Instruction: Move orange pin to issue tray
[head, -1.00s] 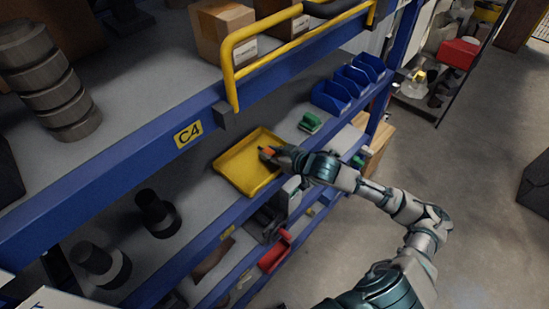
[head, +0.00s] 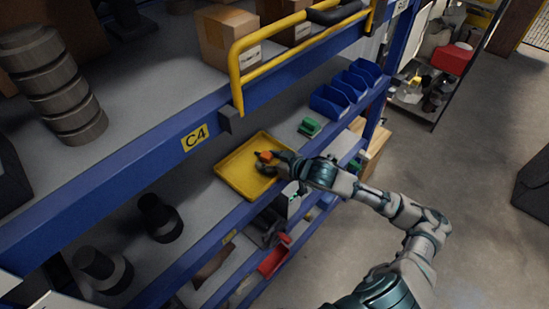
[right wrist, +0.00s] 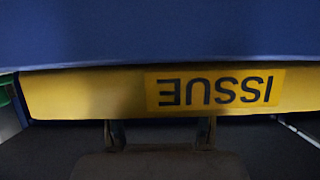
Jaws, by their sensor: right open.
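The yellow issue tray (head: 232,176) sits on the shelf below the C4 label. In the right wrist view its wall (right wrist: 85,93) shows an upside-down ISSUE label. The orange pin (head: 264,155) is a small orange shape over the tray, at the tips of my right gripper (head: 266,165). I cannot tell whether it touches the tray floor. My right gripper is open above the tray; its two fingers (right wrist: 160,134) stand apart in the wrist view with no pin visible between them. My left gripper is not in view.
A blue shelf beam (head: 110,215) runs along the front edge, and a yellow rail (head: 236,80) is above the tray. A green object (head: 309,128) and blue bins (head: 333,98) stand to the right. Dark cylindrical parts (head: 160,218) stand to the left.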

